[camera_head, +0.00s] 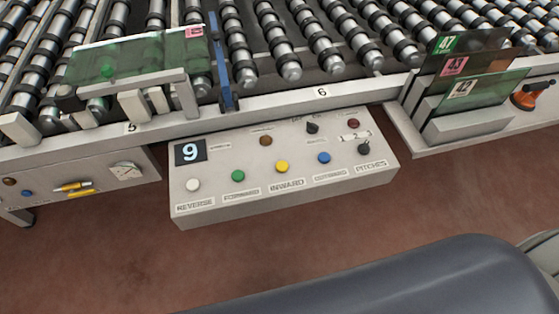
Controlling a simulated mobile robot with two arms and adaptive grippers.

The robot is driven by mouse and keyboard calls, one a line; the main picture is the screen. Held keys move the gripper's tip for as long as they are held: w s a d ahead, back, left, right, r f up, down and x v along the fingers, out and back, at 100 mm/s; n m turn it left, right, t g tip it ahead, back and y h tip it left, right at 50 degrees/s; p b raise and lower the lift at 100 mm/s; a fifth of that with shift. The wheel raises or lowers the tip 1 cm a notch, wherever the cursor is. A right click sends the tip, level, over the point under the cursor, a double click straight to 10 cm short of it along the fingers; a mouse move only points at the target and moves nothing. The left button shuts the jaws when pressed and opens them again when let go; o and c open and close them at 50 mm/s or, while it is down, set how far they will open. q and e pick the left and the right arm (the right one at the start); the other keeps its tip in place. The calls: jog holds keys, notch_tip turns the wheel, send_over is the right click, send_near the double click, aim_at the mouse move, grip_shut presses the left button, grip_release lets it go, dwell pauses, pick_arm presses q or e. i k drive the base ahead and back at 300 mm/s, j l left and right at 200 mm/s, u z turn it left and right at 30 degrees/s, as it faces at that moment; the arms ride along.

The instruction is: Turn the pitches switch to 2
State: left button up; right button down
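The pitches switch (364,147) is a small black rotary knob at the right end of the light grey control box (285,206), above the printed word PITCHES. A small white number scale (355,136) sits just above the knob. Its digits are tiny, and I cannot tell surely which one the knob points at. Nothing touches the knob. Neither of my grippers shows in the head view.
White, green, yellow and blue buttons line the box's front; a second black knob (312,127) sits behind. The roller conveyor (290,70) lies beyond. Glass panes (470,85) stand right, with an orange-handled tool (530,94). A dark grey rounded shape fills the bottom right.

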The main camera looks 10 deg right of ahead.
aim_at(363, 149)
jog(key=z, duration=1.2)
